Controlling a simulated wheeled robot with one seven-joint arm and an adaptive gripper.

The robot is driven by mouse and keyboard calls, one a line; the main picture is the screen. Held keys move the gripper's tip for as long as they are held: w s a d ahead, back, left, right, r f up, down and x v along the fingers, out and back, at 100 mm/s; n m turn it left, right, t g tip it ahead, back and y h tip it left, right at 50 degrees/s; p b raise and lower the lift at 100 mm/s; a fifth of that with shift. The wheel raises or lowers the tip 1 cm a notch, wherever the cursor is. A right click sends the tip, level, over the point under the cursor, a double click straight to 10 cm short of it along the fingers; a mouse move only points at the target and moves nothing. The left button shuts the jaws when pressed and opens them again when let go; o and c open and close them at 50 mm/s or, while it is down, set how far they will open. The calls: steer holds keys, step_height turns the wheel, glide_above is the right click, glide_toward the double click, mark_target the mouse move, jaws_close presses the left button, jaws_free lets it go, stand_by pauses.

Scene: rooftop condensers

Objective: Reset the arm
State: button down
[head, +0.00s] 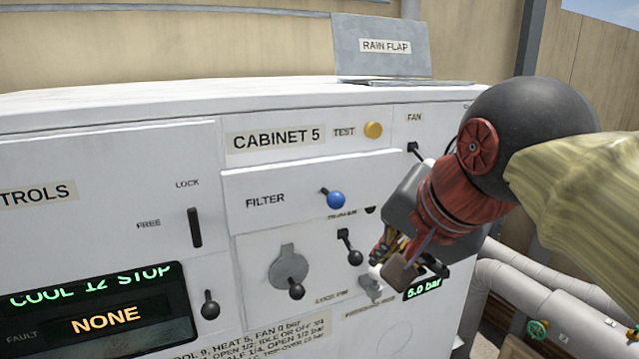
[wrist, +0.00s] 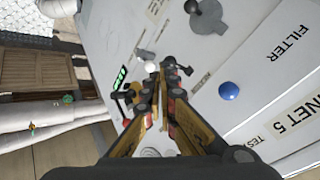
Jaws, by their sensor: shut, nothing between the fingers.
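My gripper (head: 400,262) is shut and empty in front of the lower right of the white cabinet marked CABINET 5 (head: 455,130). In the wrist view my gripper's fingers (wrist: 160,88) are together, with a pale round knob (wrist: 151,66) just beyond the tips. I cannot tell whether they touch it. A dark lever (head: 350,247) stands left of my gripper in the head view. A green display (head: 422,287) reading 5.0 bar is just below my gripper. My arm covers part of the panel under FAN.
The blue FILTER knob (head: 336,200), yellow TEST button (head: 373,130), a grey round plate with a lever (head: 287,268) and the LOCK lever (head: 195,227) stick out from the cabinet. The RAIN FLAP (head: 385,50) stands upright on top. Pale pipes (head: 530,290) run at the right.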

steer(key=s+d+f+n+g+b, duration=0.1)
steer(key=s+d+f+n, duration=0.1)
steer(key=f, duration=0.8)
steer(key=s+d+f+n+h+b, duration=0.1)
steer(key=s+d+f+n, duration=0.2)
steer(key=f, duration=0.7)
steer(key=s+d+f+n+g+b, duration=0.1)
steer(key=s+d+f+n, duration=0.1)
steer(key=s+f, duration=0.4)
step_height(320, 180, down, 5)
steer(key=shift+d+g, duration=0.3)
steer(key=shift+d, duration=0.2)
steer(key=shift+s+r, duration=0.4)
steer(key=c, duration=2.6)
jaws_free()
